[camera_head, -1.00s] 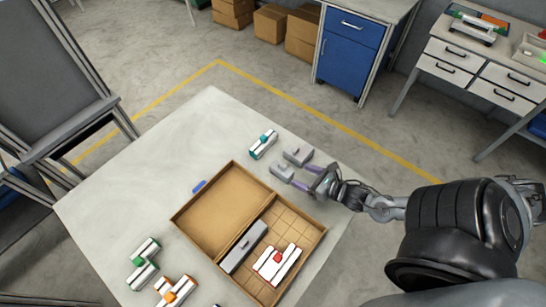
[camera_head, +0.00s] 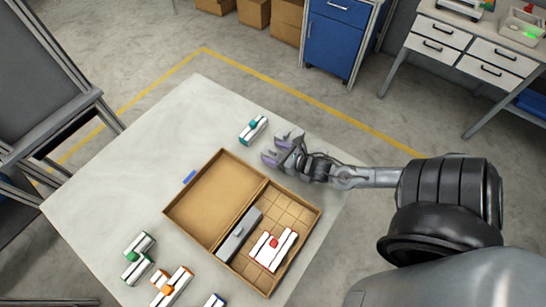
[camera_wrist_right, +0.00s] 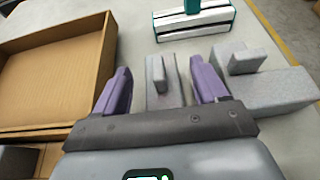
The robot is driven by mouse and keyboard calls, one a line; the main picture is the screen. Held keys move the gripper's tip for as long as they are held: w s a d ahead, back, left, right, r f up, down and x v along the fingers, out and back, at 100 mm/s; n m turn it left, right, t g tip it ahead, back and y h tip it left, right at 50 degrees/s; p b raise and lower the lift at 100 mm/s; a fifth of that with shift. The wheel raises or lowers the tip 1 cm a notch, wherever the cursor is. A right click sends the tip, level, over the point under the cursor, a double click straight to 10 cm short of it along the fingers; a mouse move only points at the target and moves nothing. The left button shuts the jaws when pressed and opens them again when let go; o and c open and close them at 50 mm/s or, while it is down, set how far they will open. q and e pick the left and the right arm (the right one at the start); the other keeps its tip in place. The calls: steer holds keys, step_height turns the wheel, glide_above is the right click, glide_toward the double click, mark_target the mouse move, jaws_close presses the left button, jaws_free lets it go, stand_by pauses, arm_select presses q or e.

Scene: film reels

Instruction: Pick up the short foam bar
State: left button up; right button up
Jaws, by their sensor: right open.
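A grey foam bar (camera_wrist_right: 155,88) with a small raised grip lies on the table between the fingers of my right gripper (camera_wrist_right: 161,70) in the right wrist view. The fingers stand apart from it on both sides, and its near end is hidden by the gripper. A second grey foam piece (camera_wrist_right: 283,92) lies just to the right, outside the fingers. In the head view my open right gripper (camera_head: 275,151) is low over the table beyond the box and largely hides these pieces. A longer grey bar (camera_head: 239,234) lies in the box. My left gripper is not seen.
An open cardboard box (camera_head: 165,213) stands beside the gripper; its gridded half holds a white piece with a red knob (camera_head: 273,242). A white-and-teal block (camera_head: 253,130) lies beyond the gripper. Other white blocks (camera_head: 138,245) lie at the front left. The far left tabletop is clear.

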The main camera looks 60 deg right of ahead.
steer(key=shift+x, duration=0.95)
steer(key=c, duration=1)
steer(key=shift+c, duration=0.2)
